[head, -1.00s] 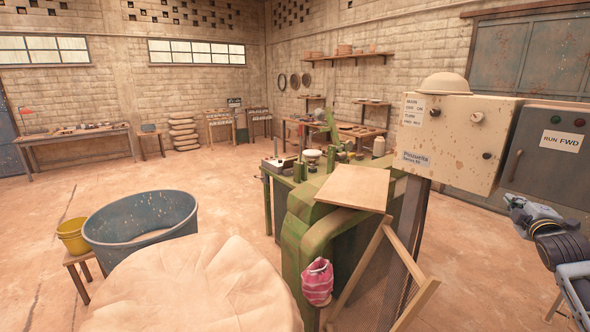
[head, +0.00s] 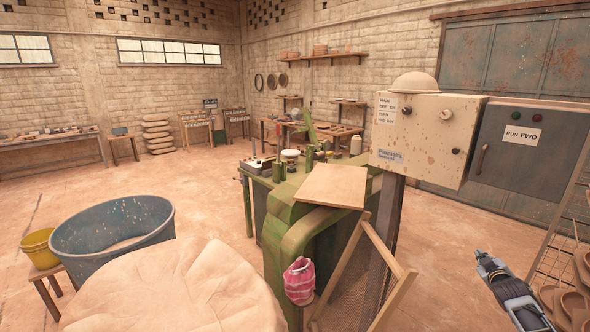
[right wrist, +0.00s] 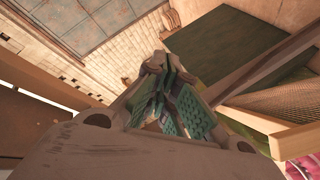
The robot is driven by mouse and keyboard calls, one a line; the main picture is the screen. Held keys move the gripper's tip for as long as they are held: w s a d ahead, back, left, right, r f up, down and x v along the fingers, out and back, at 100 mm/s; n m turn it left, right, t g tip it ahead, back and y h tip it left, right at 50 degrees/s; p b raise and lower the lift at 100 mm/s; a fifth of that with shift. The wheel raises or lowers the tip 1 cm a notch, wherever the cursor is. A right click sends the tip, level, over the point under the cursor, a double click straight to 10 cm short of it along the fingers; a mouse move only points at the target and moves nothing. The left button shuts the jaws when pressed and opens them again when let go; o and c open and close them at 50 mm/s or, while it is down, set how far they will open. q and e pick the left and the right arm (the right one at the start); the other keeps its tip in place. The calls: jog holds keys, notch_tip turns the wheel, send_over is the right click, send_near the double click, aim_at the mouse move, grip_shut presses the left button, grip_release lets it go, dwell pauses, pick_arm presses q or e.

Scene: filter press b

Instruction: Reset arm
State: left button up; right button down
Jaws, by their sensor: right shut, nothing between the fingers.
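My right gripper (head: 487,262) is at the lower right of the head view, in open air below the grey control box. In the right wrist view its fingers (right wrist: 158,65) are shut with nothing between them. The green filter press (head: 300,215) stands at the centre of the head view, left of my right gripper and apart from it. My left gripper is not in view.
A cream switch box (head: 425,138) and a grey RUN FWD box (head: 525,150) stand above my right gripper. A slanted wooden frame (head: 390,292) leans by the press. A rack of bowls (head: 572,290) is at far right. A blue tub (head: 112,235) stands left.

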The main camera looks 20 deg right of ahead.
jog(key=s+a+f+g+y, duration=0.1)
jog(key=s+a+f, duration=0.15)
jog(key=f, duration=0.65)
jog(key=s+a+f+m+g, duration=0.1)
jog(key=s+f, duration=0.2)
jog(key=f, duration=0.5)
jog(key=s+a+f+g+y, duration=0.1)
jog(key=s+a+f, duration=0.1)
jog(key=f, duration=0.7)
jog(key=s+a+f+g+y, duration=0.1)
jog(key=s+a+f+g, duration=0.1)
jog(key=s+a+f, duration=0.6)
jog(key=s+a+f+g+y, duration=0.15)
jog(key=s+a+f, duration=0.3)
jog(key=f, duration=0.85)
jog(key=s+a+f+n+g+y, duration=0.1)
jog(key=s+a+f, duration=0.45)
jog(key=a, duration=0.45)
jog(key=s+a+f+n+g+y, duration=0.1)
jog(key=s+a+f+y, duration=0.1)
jog(key=s+a+f, duration=0.45)
jog(key=s+a+f+n+g+y, duration=0.15)
jog(key=s+a+f, duration=0.25)
jog(key=s+a, duration=0.55)
jog(key=w+a+y, duration=0.1)
jog(key=w+a, duration=0.1)
jog(key=a, duration=1.3)
jog(key=shift+a+f, duration=0.25)
jog(key=shift+f, duration=0.15)
jog(key=shift+m, duration=0.25)
